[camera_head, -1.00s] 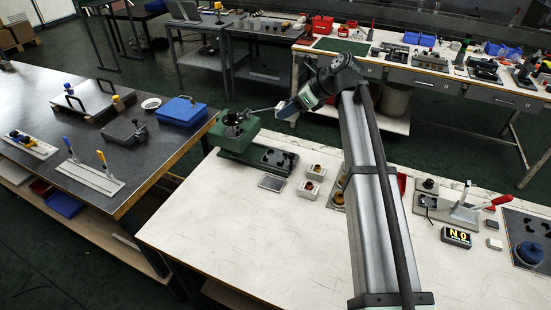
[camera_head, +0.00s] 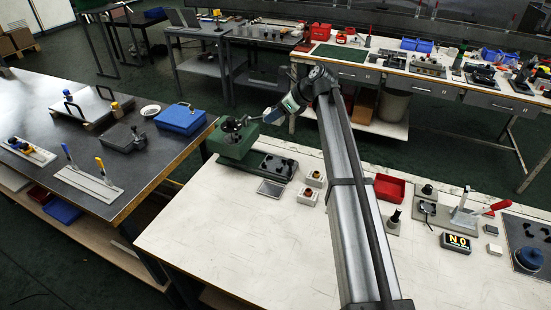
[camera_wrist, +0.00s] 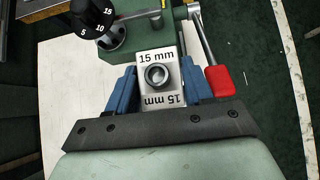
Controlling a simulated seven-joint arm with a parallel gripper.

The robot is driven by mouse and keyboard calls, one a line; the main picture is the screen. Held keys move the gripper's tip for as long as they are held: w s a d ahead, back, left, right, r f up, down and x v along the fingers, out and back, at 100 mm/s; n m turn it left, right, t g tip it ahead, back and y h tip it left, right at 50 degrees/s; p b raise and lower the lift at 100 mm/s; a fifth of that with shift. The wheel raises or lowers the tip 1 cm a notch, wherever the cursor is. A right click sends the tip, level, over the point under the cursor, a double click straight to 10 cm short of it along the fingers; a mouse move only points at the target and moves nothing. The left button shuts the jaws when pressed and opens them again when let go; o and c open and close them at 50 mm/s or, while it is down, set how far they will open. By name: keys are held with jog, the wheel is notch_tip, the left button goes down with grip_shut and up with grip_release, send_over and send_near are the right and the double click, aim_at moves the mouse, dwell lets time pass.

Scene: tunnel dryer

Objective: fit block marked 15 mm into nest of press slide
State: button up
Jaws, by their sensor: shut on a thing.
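My gripper (camera_wrist: 158,88) has blue fingers shut on both sides of the block marked 15 mm (camera_wrist: 147,99), a light metal block with a dark-rimmed round hole. In the head view my gripper (camera_head: 272,115) is beside the upper right of the green press (camera_head: 228,147), and the block is too small to make out. In the wrist view the green press body (camera_wrist: 144,38) lies just beyond the block. I cannot make out the slide's nest or tell whether the block touches it.
In the wrist view a black knob marked 5, 10, 15 (camera_wrist: 93,20) is at upper left, and a red-ended lever (camera_wrist: 219,80) is close right of the fingers. The white tabletop's front (camera_head: 240,240) is clear.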

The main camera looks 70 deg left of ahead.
notch_tip(320, 180, down, 19)
dwell(0.6)
jog(key=shift+f, duration=0.15)
jog(key=o, duration=1.2)
jog(key=shift+v, duration=6.1)
